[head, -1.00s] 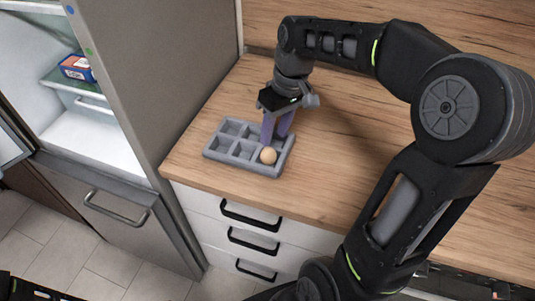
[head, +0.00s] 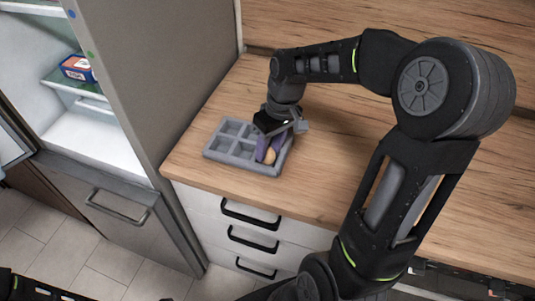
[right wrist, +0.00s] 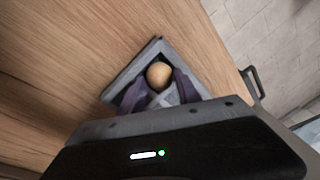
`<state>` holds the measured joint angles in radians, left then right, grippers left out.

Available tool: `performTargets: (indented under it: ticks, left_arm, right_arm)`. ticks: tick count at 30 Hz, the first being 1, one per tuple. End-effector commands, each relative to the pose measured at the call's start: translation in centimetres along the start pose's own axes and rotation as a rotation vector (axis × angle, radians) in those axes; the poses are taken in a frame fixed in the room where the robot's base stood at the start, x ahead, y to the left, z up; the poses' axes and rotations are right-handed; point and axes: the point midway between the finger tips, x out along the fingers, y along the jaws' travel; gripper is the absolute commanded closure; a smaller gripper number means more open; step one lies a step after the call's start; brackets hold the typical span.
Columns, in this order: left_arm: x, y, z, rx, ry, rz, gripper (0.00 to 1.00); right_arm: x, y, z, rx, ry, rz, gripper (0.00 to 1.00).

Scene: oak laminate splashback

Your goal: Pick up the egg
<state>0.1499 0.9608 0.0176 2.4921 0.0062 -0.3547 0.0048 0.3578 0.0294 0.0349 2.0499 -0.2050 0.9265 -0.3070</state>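The egg (head: 269,156) is light brown and sits in a front-right compartment of the grey tray (head: 215,154), on the wooden counter. It also shows in the right wrist view (right wrist: 159,75). My right gripper (head: 268,152) is lowered over that compartment, its purple fingers on either side of the egg. In the right wrist view the fingers (right wrist: 160,83) are spread, with the egg between their tips and no clear grip on it. The fingers partly hide the egg in the head view. My left gripper is not in view.
A grey fridge panel (head: 160,80) stands just left of the counter, beside an open fridge holding a small box (head: 77,68). White drawers with black handles (head: 250,216) are below the counter (head: 335,160). The counter right of the tray is clear.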

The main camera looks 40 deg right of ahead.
Motion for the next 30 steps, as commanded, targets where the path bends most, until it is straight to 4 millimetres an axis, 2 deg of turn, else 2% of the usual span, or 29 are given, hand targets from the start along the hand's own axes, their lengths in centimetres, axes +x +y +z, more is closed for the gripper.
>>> performTargets:
  ticks: [13,27,30]
  left_arm:
    - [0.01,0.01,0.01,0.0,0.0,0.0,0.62]
    - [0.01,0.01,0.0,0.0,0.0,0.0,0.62]
    - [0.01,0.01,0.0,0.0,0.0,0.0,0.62]
  right_arm:
    - [-0.05,0.01,-0.01,0.0,0.001,0.0,0.61]
    - [-0.06,0.01,-0.01,0.0,0.001,0.0,0.99]
    - [-0.07,0.01,-0.02,0.0,0.001,0.0,1.0]
